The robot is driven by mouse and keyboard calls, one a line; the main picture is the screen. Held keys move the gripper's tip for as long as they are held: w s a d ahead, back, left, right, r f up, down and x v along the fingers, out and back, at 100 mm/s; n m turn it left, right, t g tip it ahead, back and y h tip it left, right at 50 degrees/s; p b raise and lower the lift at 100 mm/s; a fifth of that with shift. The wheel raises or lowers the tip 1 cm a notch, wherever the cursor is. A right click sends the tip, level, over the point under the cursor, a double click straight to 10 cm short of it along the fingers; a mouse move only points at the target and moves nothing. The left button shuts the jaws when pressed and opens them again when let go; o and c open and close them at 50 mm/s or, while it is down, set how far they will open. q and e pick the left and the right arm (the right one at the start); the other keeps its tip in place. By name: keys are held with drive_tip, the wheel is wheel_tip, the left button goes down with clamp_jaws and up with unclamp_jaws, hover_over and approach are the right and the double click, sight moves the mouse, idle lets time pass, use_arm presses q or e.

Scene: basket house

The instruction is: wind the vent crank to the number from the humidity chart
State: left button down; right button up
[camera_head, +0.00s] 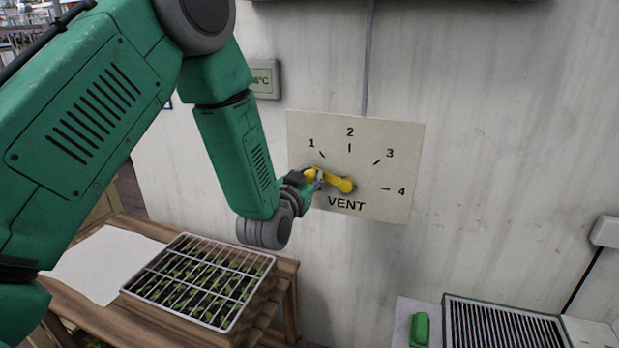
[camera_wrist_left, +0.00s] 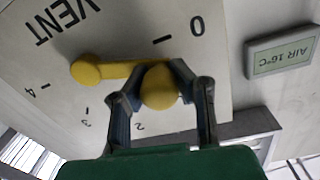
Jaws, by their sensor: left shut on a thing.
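The yellow vent crank (camera_head: 345,185) is mounted on a pale dial plate (camera_head: 390,145) on the wall. Its arm points left, slightly up from the hub. My left gripper (camera_head: 313,177) is shut on the crank's knob, which shows between the fingers in the left wrist view (camera_wrist_left: 160,88). The numbers 1 to 4 show in the head view; 0 is hidden there. In the left wrist view the crank arm lies close to the 0 mark (camera_wrist_left: 162,40), a little toward the 1 side. No readable humidity chart is in view. My right gripper is not in view.
A wooden table (camera_head: 285,272) holds a wire-covered seedling tray (camera_head: 226,322) and a blank-looking white sheet (camera_head: 95,265). An air display (camera_wrist_left: 284,55) reads 16°C. A slatted grille unit (camera_head: 500,328) and a green object (camera_head: 420,328) are at lower right. The wall right of the dial is clear.

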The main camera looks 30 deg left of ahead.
sight(326, 158)
use_arm(q)
drive_tip(key=r+m, duration=0.1)
drive_tip(key=d+r+m+p, duration=0.1)
drive_tip(key=m, duration=0.1)
drive_tip(key=shift+w+r, duration=0.15)
drive_tip(key=shift+w+d+r+m+p, duration=0.1)
drive_tip(key=shift+d+r+m+p, duration=0.4)
drive_tip(key=shift+m, duration=0.7)
drive_tip(key=c, duration=1.2)
unclamp_jaws()
drive_tip(key=shift+d, duration=0.1)
